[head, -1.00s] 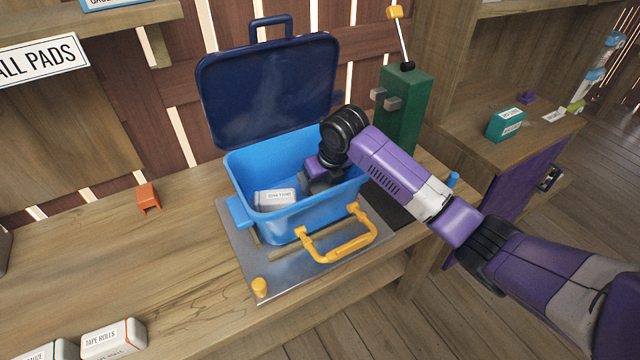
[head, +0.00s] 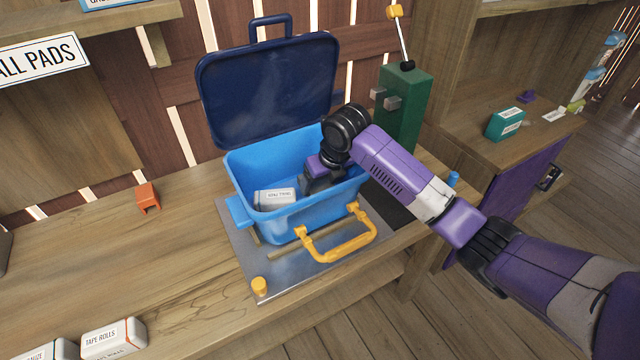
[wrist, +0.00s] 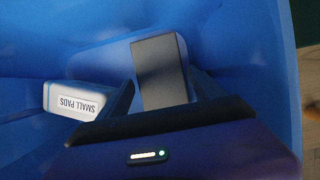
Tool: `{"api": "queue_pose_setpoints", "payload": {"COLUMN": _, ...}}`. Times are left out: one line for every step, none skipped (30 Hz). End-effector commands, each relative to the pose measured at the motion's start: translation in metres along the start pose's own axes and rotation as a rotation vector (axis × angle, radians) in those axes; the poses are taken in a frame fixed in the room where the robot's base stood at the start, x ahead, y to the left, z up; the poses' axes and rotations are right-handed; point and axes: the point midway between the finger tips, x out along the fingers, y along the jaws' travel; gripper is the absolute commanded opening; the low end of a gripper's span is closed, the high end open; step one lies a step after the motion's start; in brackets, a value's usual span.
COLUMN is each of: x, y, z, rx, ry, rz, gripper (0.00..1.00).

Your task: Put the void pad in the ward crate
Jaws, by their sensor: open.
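The blue bin (head: 282,226) stands on a grey metal plate with its dark blue lid (head: 270,92) raised. Nothing I can read marks it as the ward crate. My gripper (head: 316,187) is down inside the bin, at its right half. In the wrist view my gripper (wrist: 166,88) is open, with a finger on each side of a plain grey block (wrist: 158,62). Whether this block is the void pad, or touches the fingers, I cannot tell. A white box (head: 273,199) labelled SMALL PADS lies in the bin; it also shows left of the fingers in the wrist view (wrist: 75,101).
A yellow handle (head: 340,246) sits at the bin's front. A green box with a lever (head: 405,105) stands behind right. An orange clip (head: 147,197) and a TAPE ROLLS box (head: 113,339) are on the bench. A teal box (head: 505,124) sits right. The bench's left middle is clear.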

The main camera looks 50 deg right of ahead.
Motion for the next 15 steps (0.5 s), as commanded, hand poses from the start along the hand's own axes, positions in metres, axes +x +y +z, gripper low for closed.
{"api": "queue_pose_setpoints", "payload": {"x": -0.010, "y": -0.001, "z": 0.001, "rx": 0.000, "ry": -0.004, "rz": 0.000, "gripper": 0.76}}
{"api": "queue_pose_setpoints", "payload": {"x": -0.016, "y": -0.001, "z": 0.001, "rx": -0.001, "ry": -0.004, "rz": -0.001, "gripper": 0.76}}
{"api": "queue_pose_setpoints", "payload": {"x": -0.025, "y": 0.000, "z": 0.001, "rx": -0.001, "ry": -0.005, "rz": 0.001, "gripper": 0.76}}
{"api": "queue_pose_setpoints", "payload": {"x": -0.031, "y": 0.000, "z": 0.001, "rx": 0.000, "ry": -0.004, "rz": 0.000, "gripper": 0.76}}
{"api": "queue_pose_setpoints", "payload": {"x": -0.038, "y": 0.000, "z": 0.001, "rx": -0.001, "ry": -0.005, "rz": 0.000, "gripper": 0.76}}
{"api": "queue_pose_setpoints", "payload": {"x": -0.046, "y": -0.001, "z": 0.001, "rx": -0.001, "ry": -0.006, "rz": -0.001, "gripper": 0.76}}
{"api": "queue_pose_setpoints", "payload": {"x": -0.052, "y": -0.001, "z": 0.001, "rx": -0.001, "ry": -0.005, "rz": -0.001, "gripper": 0.76}}
{"api": "queue_pose_setpoints", "payload": {"x": -0.058, "y": -0.001, "z": 0.001, "rx": 0.000, "ry": -0.005, "rz": -0.001, "gripper": 0.76}}
{"api": "queue_pose_setpoints", "payload": {"x": -0.065, "y": -0.001, "z": 0.001, "rx": 0.000, "ry": -0.004, "rz": 0.000, "gripper": 0.76}}
{"api": "queue_pose_setpoints", "payload": {"x": -0.071, "y": 0.000, "z": 0.001, "rx": 0.000, "ry": -0.004, "rz": 0.000, "gripper": 0.76}}
{"api": "queue_pose_setpoints", "payload": {"x": -0.075, "y": -0.001, "z": 0.000, "rx": 0.000, "ry": -0.003, "rz": -0.001, "gripper": 0.76}}
{"api": "queue_pose_setpoints", "payload": {"x": -0.081, "y": -0.001, "z": 0.001, "rx": 0.000, "ry": -0.004, "rz": -0.001, "gripper": 0.76}}
{"api": "queue_pose_setpoints", "payload": {"x": -0.086, "y": 0.000, "z": 0.001, "rx": -0.001, "ry": -0.004, "rz": -0.001, "gripper": 0.76}}
{"api": "queue_pose_setpoints", "payload": {"x": -0.089, "y": -0.001, "z": 0.001, "rx": -0.001, "ry": -0.002, "rz": 0.000, "gripper": 0.76}}
{"api": "queue_pose_setpoints", "payload": {"x": -0.093, "y": 0.000, "z": 0.001, "rx": 0.000, "ry": -0.002, "rz": 0.000, "gripper": 0.76}}
